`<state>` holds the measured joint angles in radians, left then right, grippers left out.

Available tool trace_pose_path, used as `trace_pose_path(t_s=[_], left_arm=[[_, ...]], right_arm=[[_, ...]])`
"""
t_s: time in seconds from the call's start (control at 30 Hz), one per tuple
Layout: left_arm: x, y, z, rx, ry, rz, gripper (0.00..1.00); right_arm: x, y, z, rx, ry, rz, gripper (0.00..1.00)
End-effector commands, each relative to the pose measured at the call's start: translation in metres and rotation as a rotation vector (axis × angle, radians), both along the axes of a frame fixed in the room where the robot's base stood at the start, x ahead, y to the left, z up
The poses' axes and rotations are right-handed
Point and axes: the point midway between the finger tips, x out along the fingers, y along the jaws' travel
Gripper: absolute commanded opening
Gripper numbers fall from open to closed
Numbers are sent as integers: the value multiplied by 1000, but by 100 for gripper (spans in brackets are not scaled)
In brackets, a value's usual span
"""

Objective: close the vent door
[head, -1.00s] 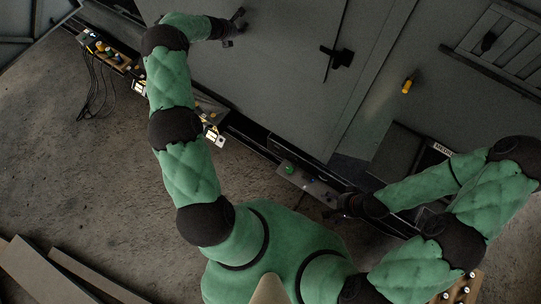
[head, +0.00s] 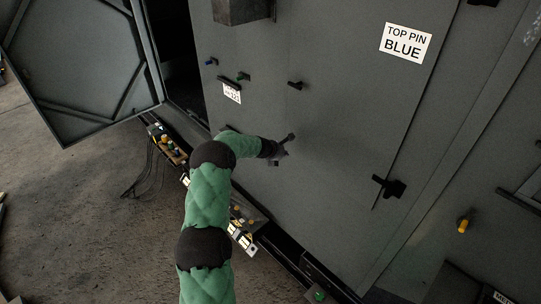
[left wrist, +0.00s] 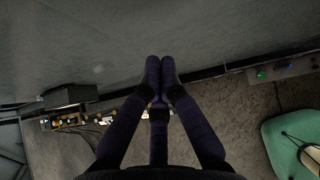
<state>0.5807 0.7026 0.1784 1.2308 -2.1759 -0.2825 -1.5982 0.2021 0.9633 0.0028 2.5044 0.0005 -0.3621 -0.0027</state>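A large grey door panel (head: 82,62) with a braced inner face stands swung open at the left of the head view, beside a dark opening (head: 183,55). I cannot tell for sure whether it is the vent door. My left gripper (head: 285,146) is in front of the flat grey cabinet front (head: 330,120), well to the right of the open panel. In the left wrist view the left gripper's fingers (left wrist: 162,62) are together at the tips with nothing seen between them. My right gripper is out of view.
A black handle (head: 388,187) and a "TOP PIN BLUE" label (head: 405,43) are on the cabinet. Small parts (head: 168,145) lie along the cabinet's foot. Concrete floor is open at left.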

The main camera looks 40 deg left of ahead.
Motion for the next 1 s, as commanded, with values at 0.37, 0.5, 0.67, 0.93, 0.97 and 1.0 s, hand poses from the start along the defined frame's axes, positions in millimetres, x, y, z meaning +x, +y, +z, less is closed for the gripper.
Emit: trace_pose_path(t_s=[0.37,0.5,0.67,0.93,0.97,1.0], left_arm=[[-39,4,31,-1,3,-1,0],[-52,5,42,-3,4,-2,0],[-60,6,49,-3,5,-3,0],[-63,6,51,-5,6,-2,0],[-63,5,50,-9,6,-1,0],[-63,2,46,-23,8,4,0]], right_arm=[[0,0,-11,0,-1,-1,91],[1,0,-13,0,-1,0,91],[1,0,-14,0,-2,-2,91],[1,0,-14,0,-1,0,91],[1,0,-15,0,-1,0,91],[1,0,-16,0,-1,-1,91]])
